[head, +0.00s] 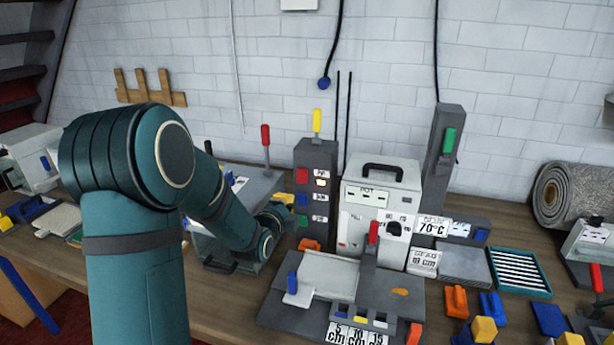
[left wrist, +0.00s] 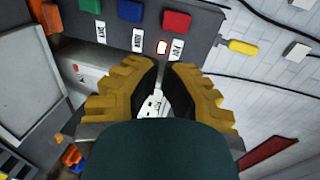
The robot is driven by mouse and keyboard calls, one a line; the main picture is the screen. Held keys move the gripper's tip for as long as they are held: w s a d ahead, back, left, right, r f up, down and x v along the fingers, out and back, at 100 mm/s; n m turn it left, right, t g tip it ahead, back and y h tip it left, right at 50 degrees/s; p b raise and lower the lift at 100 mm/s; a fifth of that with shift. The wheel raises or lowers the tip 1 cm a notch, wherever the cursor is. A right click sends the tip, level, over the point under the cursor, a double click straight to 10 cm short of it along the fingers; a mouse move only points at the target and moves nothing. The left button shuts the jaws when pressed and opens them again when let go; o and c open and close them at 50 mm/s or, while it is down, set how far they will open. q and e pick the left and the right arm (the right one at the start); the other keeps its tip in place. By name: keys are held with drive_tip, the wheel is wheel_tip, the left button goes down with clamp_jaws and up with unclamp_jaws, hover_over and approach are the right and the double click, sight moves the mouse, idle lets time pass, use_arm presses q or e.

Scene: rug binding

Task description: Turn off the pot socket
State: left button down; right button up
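The socket tower is a dark grey column (head: 318,235) with red, blue and green switches down its front. The POT label (left wrist: 178,48) is beside the top, red switch (head: 302,175); a small light patch sits by it. The red switch also shows in the left wrist view (left wrist: 176,22). My left gripper (left wrist: 165,66) has its yellow fingertips almost together, with no object visibly held, close in front of the tower near the POT label. Contact cannot be told. In the head view its yellow finger shows just left of the tower. My right gripper is out of view.
A white POT box (head: 380,195) with a black handle stands right of the tower. A yellow-tipped lever (head: 317,121) rises behind the tower, and a red-tipped lever (head: 266,136) stands left. A grey jig (head: 315,275), small coloured clamps and a rug roll (head: 575,192) crowd the bench.

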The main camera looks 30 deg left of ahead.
sight(304, 183)
use_arm(q)
drive_tip(key=shift+w+a+r, duration=0.15)
drive_tip(key=shift+r, duration=0.2)
drive_tip(key=p+x, duration=0.1)
drive_tip(key=x, duration=1.3)
drive_tip(key=shift+r+p, duration=0.1)
drive_tip(key=shift+p, duration=0.25)
